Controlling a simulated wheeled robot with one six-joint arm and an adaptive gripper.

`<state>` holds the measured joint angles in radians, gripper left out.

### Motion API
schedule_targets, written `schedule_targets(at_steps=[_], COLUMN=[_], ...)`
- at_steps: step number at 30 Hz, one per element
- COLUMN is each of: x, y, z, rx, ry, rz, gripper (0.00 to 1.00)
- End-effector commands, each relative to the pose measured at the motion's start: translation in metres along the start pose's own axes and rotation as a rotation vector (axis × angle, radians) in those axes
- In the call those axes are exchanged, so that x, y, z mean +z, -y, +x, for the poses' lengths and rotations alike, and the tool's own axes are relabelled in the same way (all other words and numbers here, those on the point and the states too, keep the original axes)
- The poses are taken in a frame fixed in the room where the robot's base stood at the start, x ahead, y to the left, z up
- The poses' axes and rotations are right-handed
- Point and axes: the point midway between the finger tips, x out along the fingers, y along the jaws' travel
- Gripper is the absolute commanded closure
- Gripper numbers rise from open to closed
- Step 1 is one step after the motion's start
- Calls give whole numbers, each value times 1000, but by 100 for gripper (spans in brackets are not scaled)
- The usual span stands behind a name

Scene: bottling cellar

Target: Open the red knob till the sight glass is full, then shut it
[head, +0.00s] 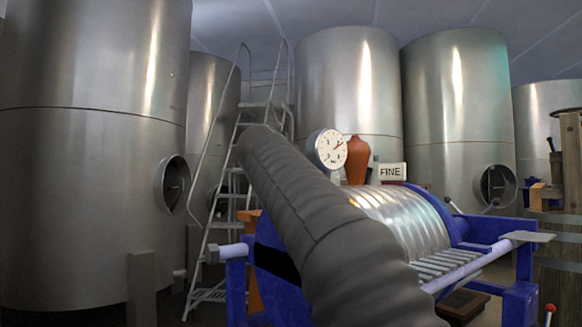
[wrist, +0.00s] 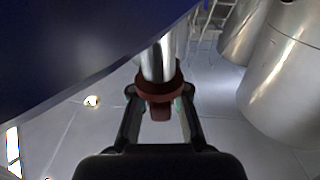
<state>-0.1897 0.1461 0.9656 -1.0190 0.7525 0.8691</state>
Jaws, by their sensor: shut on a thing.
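In the wrist view, a dark red knob (wrist: 157,88) sits at the lower end of a shiny metal pipe (wrist: 159,58). My gripper (wrist: 160,93) has one finger on each side of the knob and is shut on it. A reddish tab on the knob points toward the palm. In the head view, my dark arm crosses the middle, and my gripper and this knob are hidden. I cannot make out the sight glass or its level in either view.
A blue-framed machine (head: 521,301) with a ribbed metal drum (head: 405,217) stands close ahead. A round dial gauge (head: 329,149), a brown jar (head: 357,160) and a "FINE" sign (head: 391,172) are behind my arm. A ladder (head: 236,165) and large steel tanks (head: 92,215) stand around.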

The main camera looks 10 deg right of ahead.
Motion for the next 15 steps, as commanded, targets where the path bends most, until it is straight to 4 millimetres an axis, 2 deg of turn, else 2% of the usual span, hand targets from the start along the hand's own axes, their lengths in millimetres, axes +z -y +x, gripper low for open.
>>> schedule_targets(at_steps=[15], x=[0], y=[4], z=[0], rx=[-159], ry=[3], rz=[0], gripper=[100])
